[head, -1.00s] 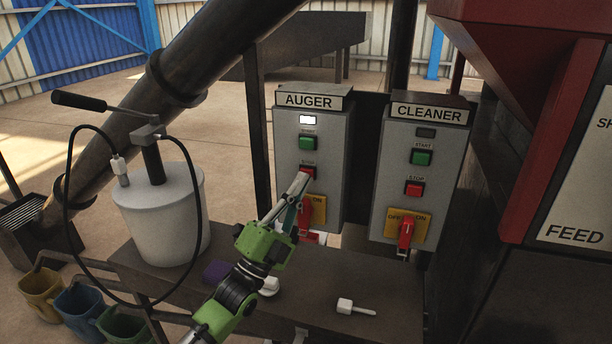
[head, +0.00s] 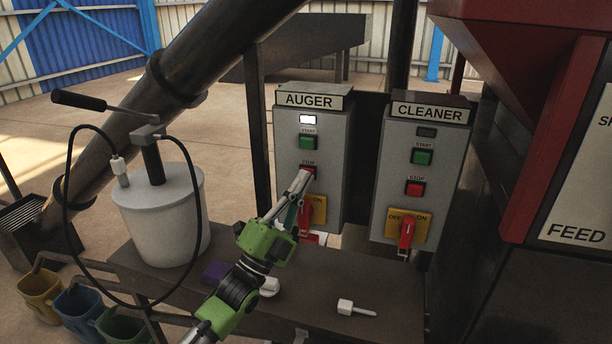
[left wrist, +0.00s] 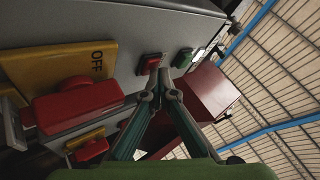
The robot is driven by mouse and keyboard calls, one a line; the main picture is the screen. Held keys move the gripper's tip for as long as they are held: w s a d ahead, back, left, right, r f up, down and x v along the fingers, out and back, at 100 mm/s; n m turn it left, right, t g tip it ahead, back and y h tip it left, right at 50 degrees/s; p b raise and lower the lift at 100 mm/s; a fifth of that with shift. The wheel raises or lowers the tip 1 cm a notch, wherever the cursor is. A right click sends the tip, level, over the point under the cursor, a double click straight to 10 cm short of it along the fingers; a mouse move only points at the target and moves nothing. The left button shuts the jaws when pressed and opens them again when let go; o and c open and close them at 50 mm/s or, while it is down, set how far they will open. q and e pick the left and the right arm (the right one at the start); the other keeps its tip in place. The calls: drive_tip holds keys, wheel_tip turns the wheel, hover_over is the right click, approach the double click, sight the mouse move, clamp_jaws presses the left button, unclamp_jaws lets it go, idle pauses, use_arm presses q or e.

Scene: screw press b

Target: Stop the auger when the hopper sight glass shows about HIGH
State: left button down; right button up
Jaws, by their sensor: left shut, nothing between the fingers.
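The grey AUGER box (head: 313,150) stands on the bench with a lit white lamp (head: 308,119), a green START button (head: 308,142) and a red STOP button (head: 308,169). My left gripper (head: 304,175) is shut and empty, its fingertips at the STOP button and partly covering it. In the left wrist view the tips (left wrist: 157,82) are just in front of the red button (left wrist: 150,64); I cannot tell whether they touch. Below is a red rotary handle (head: 306,221) on a yellow plate, partly hidden by my gripper. The red hopper (head: 535,35) is cut off; no sight glass shows.
The CLEANER box (head: 420,170) stands to the right, its lamp dark. A white drum with a lever pump (head: 160,220) stands left on the bench (head: 385,285). A small white tool (head: 355,307) lies at the front. Several coloured mugs (head: 80,308) are at lower left.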

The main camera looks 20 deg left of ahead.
use_arm(q)
drive_tip(key=shift+s, duration=0.2)
use_arm(e)
drive_tip(key=shift+d+r, duration=0.15)
use_arm(q)
drive_tip(key=shift+s+p, duration=0.5)
drive_tip(key=shift+s, duration=0.2)
use_arm(e)
drive_tip(key=shift+w+d+r, duration=0.1)
drive_tip(key=shift+d+r, duration=0.2)
drive_tip(key=shift+d, duration=0.1)
use_arm(q)
drive_tip(key=s+p, duration=0.2)
drive_tip(key=s, duration=0.3)
drive_tip(key=shift+a, duration=0.1)
use_arm(e)
drive_tip(key=shift+a+r, duration=0.25)
drive_tip(key=shift+r, duration=0.35)
drive_tip(key=shift+a+r, duration=0.2)
drive_tip(key=shift+r, duration=0.4)
use_arm(q)
drive_tip(key=shift+f, duration=0.15)
